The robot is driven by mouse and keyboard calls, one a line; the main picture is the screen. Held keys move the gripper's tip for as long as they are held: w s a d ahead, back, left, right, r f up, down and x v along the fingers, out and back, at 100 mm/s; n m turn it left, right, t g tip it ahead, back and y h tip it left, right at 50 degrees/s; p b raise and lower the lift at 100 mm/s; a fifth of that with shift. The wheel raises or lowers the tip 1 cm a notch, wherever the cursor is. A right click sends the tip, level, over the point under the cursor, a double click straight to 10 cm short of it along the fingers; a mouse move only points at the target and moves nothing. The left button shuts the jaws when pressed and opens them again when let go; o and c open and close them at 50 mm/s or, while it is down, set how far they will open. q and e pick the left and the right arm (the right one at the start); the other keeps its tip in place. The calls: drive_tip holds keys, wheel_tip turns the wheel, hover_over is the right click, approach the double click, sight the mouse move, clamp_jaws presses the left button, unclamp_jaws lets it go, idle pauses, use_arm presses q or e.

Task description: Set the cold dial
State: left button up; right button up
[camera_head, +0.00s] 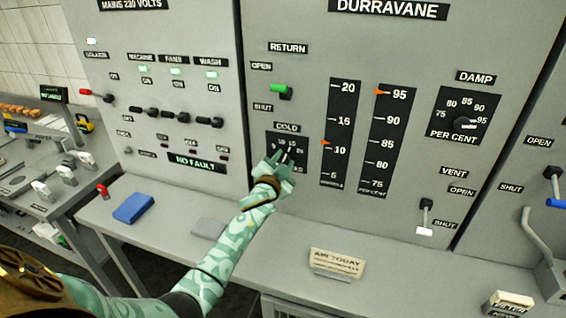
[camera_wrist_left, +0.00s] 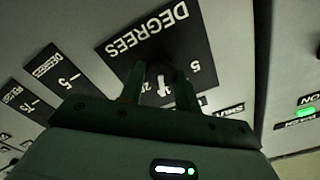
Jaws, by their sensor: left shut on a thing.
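The cold dial (camera_head: 273,146) is a black plate with white numbers under a "COLD" label (camera_head: 287,127) on the grey Durravane panel. My right gripper is not in view.
Right of the dial are two scales, one with an orange marker (camera_head: 326,142) just above 10. A green-handled return lever (camera_head: 281,89) is above. A grey counter (camera_head: 270,265) below holds a blue block (camera_head: 134,207) and an "AIR TODAY" card (camera_head: 337,263).

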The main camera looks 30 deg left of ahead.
use_arm(q)
drive_tip(key=shift+f, duration=0.1)
drive_tip(key=o, duration=0.9)
drive_tip(key=shift+o, duration=0.2)
drive_tip(key=shift+s, duration=0.1)
drive_tip(key=shift+s+d, duration=0.15)
drive_tip(key=shift+s, duration=0.2)
drive_tip(key=p+v, duration=0.1)
drive_tip(key=v, duration=1.4)
drive_tip(key=shift+s, duration=0.25)
